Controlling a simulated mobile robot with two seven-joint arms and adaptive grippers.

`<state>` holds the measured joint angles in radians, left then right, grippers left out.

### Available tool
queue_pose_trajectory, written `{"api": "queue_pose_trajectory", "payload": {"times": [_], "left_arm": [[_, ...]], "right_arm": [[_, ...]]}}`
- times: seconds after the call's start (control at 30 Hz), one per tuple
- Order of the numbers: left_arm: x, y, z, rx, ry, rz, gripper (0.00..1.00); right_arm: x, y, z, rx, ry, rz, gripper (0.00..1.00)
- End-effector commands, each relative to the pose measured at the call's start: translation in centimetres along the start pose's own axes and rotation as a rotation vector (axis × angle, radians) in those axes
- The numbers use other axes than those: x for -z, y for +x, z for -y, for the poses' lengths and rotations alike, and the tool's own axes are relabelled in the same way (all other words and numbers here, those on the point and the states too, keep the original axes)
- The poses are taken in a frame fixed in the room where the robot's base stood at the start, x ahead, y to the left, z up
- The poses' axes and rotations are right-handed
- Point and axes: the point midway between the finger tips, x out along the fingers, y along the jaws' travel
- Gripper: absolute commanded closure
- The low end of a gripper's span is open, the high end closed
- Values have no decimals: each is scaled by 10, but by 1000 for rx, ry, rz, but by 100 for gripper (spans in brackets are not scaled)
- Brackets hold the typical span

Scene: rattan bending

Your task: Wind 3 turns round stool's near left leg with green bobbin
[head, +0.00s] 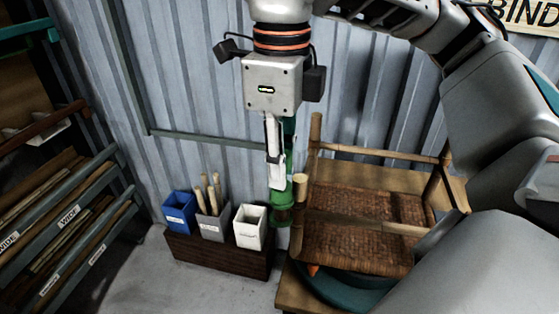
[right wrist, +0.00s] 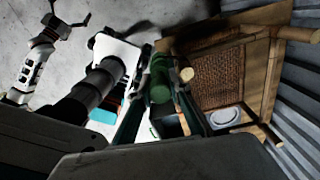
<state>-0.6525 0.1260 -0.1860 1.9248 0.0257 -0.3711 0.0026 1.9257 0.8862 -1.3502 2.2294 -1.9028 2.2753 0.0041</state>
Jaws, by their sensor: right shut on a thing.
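My right gripper (head: 276,185) points down, shut on the green bobbin (head: 281,210), just left of the stool's near left leg. In the right wrist view the green bobbin (right wrist: 159,82) is between my right gripper's fingers, close beside the round leg end (right wrist: 187,74). The stool (head: 345,235) has a brown woven seat and pale wooden legs pointing up. Its near left leg (head: 300,188) shows its top end; its lower part is partly hidden. I cannot make out any wound turns. My left gripper (right wrist: 68,22) shows small in the right wrist view, its fingers apart.
The stool stands on a teal round base (head: 340,292) over a wooden bench (head: 290,292). A dark wooden box (head: 215,252) with blue, grey and white bins (head: 250,228) stands left of the bobbin. A rack of rods (head: 75,225) is at far left. Corrugated wall stands behind.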

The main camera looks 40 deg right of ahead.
Motion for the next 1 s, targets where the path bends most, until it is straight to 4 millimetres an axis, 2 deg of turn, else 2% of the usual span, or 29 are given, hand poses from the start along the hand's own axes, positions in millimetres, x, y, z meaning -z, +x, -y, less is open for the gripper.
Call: {"api": "queue_pose_trajectory", "payload": {"times": [0.17, 0.43, 1.0], "left_arm": [[4, -2, 0, 0, -1, -5, 1], [13, -7, 1, -1, -2, -8, 1], [8, -6, 0, -2, 0, -2, 1]], "right_arm": [[0, -5, 0, 1, 0, 1, 100], [-1, -30, 0, 1, 1, 2, 100], [0, -80, 0, 1, 1, 2, 100]]}}
